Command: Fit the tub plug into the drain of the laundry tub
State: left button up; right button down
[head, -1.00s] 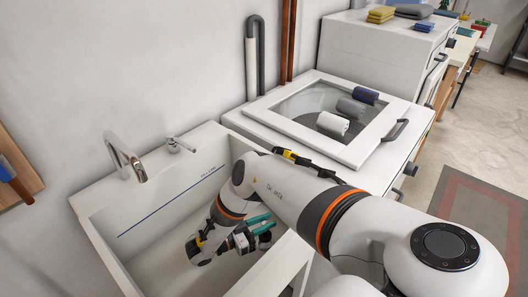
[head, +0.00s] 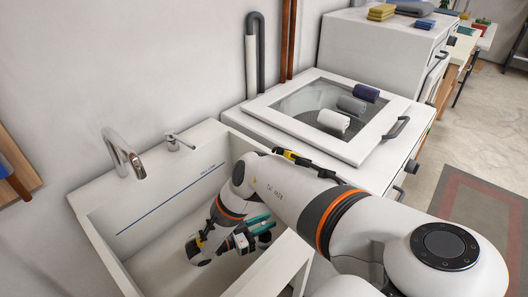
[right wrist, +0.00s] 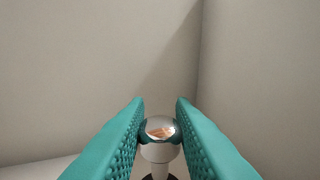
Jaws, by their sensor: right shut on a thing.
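The white laundry tub (head: 155,215) is at the lower left of the head view, with my right arm reaching down into it. My right gripper (head: 260,226) is low inside the tub near its right wall, with teal fingers. In the right wrist view my right gripper (right wrist: 160,108) is shut on the tub plug (right wrist: 160,152). The plug shows a shiny round knob, a pale stem and a dark part at the bottom edge of the picture. I cannot tell whether the plug touches the tub floor. The drain is not visible. My left gripper is not in view.
A chrome faucet (head: 124,156) and a small lever tap (head: 175,142) stand on the tub's back rim. A white washer (head: 375,150) with rolled cloths on its glass lid adjoins on the right. The tub's left part is clear.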

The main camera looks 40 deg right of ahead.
aim_at(264, 235)
jog(key=shift+f+b, duration=1.75)
jog(key=shift+f, duration=0.15)
dwell(1.3)
dwell(0.8)
jog(key=c, duration=1.4)
grip_release()
jog(key=shift+c, duration=0.2)
jog(key=shift+r, duration=0.15)
jog(key=shift+r+p, duration=0.9)
jog(key=shift+p, duration=0.1)
jog(key=o, duration=0.6)
jog(key=shift+c, duration=0.2)
